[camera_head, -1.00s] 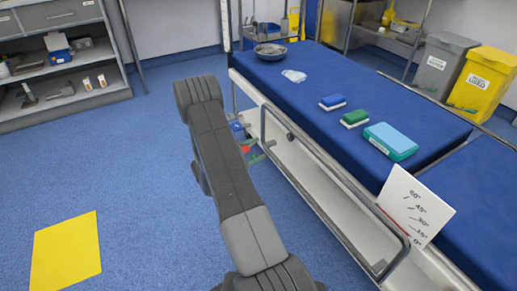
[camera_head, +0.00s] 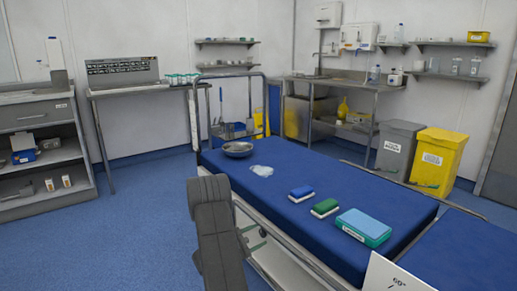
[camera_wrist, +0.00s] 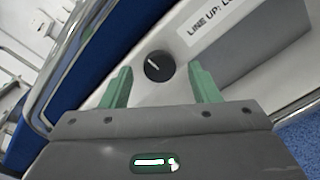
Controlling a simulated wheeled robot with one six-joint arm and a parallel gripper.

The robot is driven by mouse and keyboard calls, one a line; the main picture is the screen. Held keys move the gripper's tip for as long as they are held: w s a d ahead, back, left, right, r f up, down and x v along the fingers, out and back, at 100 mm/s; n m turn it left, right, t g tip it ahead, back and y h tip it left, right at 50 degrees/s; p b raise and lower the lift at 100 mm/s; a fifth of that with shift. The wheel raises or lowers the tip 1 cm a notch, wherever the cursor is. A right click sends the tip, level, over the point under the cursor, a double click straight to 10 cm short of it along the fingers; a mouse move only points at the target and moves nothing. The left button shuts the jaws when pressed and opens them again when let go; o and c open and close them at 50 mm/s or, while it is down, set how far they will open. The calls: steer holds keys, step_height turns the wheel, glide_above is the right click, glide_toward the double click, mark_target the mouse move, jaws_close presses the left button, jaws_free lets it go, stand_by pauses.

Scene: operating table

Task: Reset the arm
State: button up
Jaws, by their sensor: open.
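My arm (camera_head: 217,235) rises in front of the near side of the operating table (camera_head: 395,215) in the head view; its gripper end is hidden there. In the wrist view my gripper (camera_wrist: 158,85) shows two green fingers spread apart with nothing held between them. A round black knob (camera_wrist: 158,66) with a white mark sits on the pale table side panel beyond the fingers. A label reading "LINE UP" (camera_wrist: 222,20) is to the right of the knob.
On the blue bed lie a metal bowl (camera_head: 238,149), a clear crumpled item (camera_head: 262,170), a blue sponge (camera_head: 301,194), a green sponge (camera_head: 325,208) and a teal box (camera_head: 363,227). An angle card (camera_head: 392,275) stands at the near edge. Floor at left is clear.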

steer(key=shift+x, duration=0.8)
steer(key=p+v, duration=0.3)
steer(key=v, duration=1)
steer(key=b+x, duration=0.2)
steer(key=x, duration=1.1)
steer(key=shift+r, duration=0.2)
steer(key=shift+r+n+p, duration=0.1)
steer(key=shift+n+p, duration=0.65)
steer(key=shift+n, duration=0.25)
steer(key=n+p, duration=0.3)
steer(key=p, duration=0.1)
steer(key=shift+n, duration=0.4)
steer(key=p+v, duration=0.2)
steer(key=v, duration=1.2)
steer(key=shift+f, duration=0.3)
